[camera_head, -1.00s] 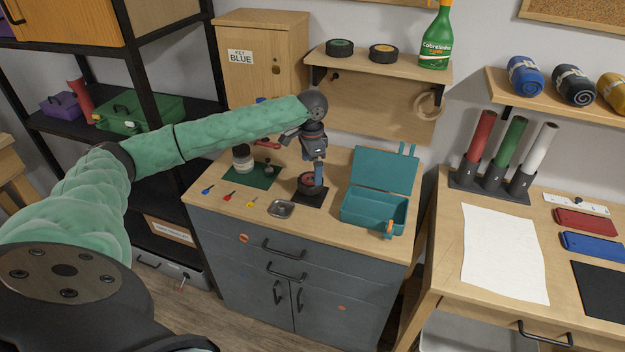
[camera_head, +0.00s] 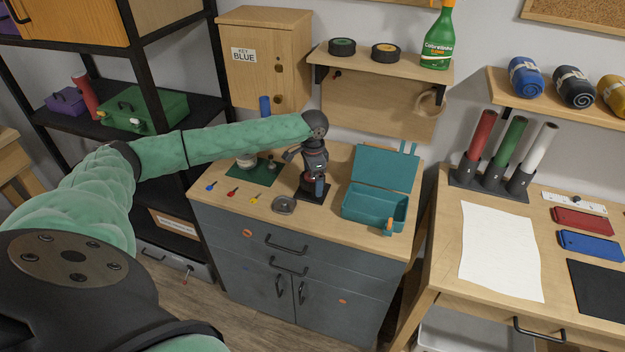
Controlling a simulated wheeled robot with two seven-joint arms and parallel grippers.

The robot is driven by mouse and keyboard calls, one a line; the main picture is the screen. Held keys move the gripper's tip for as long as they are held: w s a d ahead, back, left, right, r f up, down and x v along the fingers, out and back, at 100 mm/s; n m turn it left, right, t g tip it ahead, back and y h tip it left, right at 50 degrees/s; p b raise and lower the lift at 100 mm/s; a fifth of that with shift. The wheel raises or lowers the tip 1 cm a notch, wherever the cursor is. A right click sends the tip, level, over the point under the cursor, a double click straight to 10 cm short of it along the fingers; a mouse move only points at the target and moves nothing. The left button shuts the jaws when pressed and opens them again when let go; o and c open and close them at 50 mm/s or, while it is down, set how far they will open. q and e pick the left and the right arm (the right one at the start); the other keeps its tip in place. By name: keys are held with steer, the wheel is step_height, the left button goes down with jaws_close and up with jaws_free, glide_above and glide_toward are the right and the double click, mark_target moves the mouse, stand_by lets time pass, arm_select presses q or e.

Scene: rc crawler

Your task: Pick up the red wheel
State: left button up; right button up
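The red wheel (camera_head: 307,184), dark with a reddish hub, sits on a small black mat (camera_head: 325,195) on the wooden top of the grey cabinet. My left gripper (camera_head: 316,187) points down right at the wheel and covers much of it. Its fingers overlap the wheel in the head view. I cannot tell whether they touch it or how far apart they are. My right gripper is out of view.
An open teal toolbox (camera_head: 374,208) stands close on the right of the mat. A small metal dish (camera_head: 284,205), several coloured keys (camera_head: 232,192) and a green mat (camera_head: 266,176) with a jar lie to the left. A shelf with two wheels (camera_head: 385,52) hangs behind.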

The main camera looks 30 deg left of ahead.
arm_select(q)
steer(key=c, duration=0.9)
